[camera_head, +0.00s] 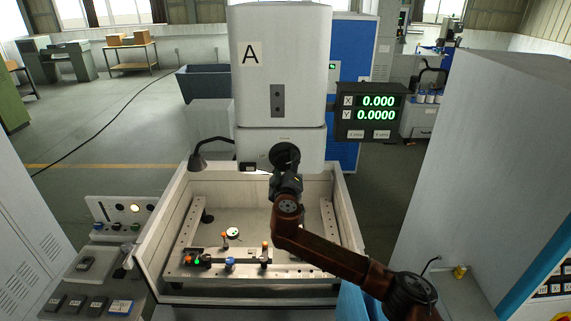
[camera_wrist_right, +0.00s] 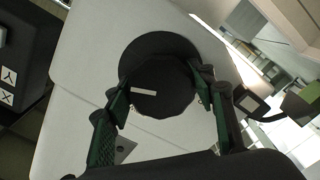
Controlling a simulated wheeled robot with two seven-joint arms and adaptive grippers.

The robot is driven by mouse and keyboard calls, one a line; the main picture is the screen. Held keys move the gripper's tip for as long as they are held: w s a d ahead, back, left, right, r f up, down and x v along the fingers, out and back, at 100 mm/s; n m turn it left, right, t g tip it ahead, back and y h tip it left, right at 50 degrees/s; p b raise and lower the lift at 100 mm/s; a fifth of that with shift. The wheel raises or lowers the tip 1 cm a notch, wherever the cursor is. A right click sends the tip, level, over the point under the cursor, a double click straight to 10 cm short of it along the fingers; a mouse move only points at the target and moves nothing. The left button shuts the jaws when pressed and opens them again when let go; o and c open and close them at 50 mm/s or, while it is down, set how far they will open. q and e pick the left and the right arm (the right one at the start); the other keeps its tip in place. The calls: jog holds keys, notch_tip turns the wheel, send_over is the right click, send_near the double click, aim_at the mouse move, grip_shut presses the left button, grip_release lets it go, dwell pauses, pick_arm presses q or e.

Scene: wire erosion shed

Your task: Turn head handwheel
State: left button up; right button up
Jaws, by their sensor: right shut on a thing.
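The head handwheel (camera_head: 284,155) is a dark round wheel on the lower front of the white machine head marked A (camera_head: 282,70). In the right wrist view the handwheel (camera_wrist_right: 160,88) is a black knob with a short white mark, in front of a wider dark disc. My right gripper (camera_head: 286,172) reaches up to the handwheel from below. Its green-and-black fingers (camera_wrist_right: 165,105) stand on either side of the knob and are shut on it. The exact contact at the fingertips is partly hidden. My left gripper is in neither view.
Below is an open work tank (camera_head: 345,215) with clamps and small knobs. A control panel (camera_head: 120,220) is at left, and a large grey cabinet (camera_head: 490,150) at right.

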jog(key=shift+f+n, duration=0.1)
jog(key=shift+n, duration=0.8)
jog(key=n, duration=0.2)
jog(key=shift+d+n, duration=0.1)
jog(key=shift+n, duration=0.2)
jog(key=n+p, duration=0.1)
jog(key=n, duration=0.2)
jog(key=n+p, duration=0.1)
jog(key=shift+r+n+p, duration=0.3)
jog(key=shift+p, duration=0.05)
jog(key=shift+n+p, duration=1.3)
jog(key=shift+n, duration=0.9)
jog(key=o, duration=1.2)
jog(key=shift+s, duration=0.1)
